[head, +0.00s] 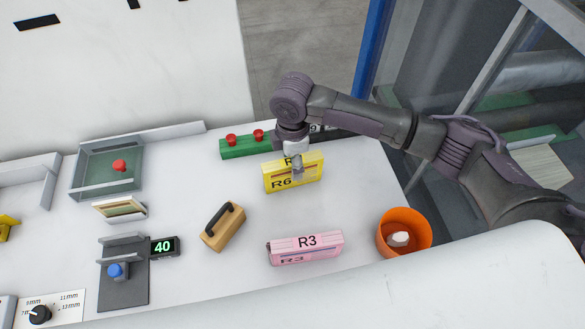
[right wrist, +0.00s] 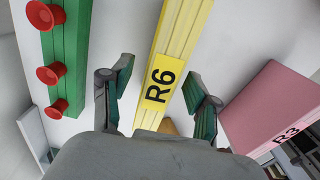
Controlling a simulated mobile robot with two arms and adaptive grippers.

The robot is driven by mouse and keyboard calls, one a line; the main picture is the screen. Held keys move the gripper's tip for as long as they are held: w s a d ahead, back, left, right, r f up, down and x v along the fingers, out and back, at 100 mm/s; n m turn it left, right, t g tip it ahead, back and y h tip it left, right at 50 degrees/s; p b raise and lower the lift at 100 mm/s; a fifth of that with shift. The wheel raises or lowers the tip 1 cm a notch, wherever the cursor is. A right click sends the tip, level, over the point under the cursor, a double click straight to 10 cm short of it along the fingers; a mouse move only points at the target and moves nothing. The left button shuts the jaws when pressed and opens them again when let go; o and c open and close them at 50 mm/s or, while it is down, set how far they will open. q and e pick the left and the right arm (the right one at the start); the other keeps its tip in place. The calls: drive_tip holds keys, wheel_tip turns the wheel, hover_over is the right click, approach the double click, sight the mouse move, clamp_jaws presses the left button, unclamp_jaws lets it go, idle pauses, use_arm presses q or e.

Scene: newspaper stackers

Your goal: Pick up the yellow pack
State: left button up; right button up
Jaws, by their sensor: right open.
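The yellow pack (head: 280,178), marked R6, stands on the white table in the head view. My right gripper (head: 297,168) is above it, its fingers pointing down at the pack. In the right wrist view the yellow pack (right wrist: 178,55) lies between the two open fingers of the right gripper (right wrist: 158,98). Space shows between each finger and the pack, and the fingers do not appear to touch it. My left gripper does not show in the head view.
A pink pack (head: 318,250), marked R3, lies nearer. A green block (head: 240,150) with red knobs stands behind left. A wooden block with a black handle (head: 222,228) stands left. An orange bucket (head: 402,214) is at right. White table lies free between them.

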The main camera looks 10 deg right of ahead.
clamp_jaws()
drive_tip(key=shift+r, duration=0.1)
drive_tip(key=shift+r, duration=0.1)
idle(0.3)
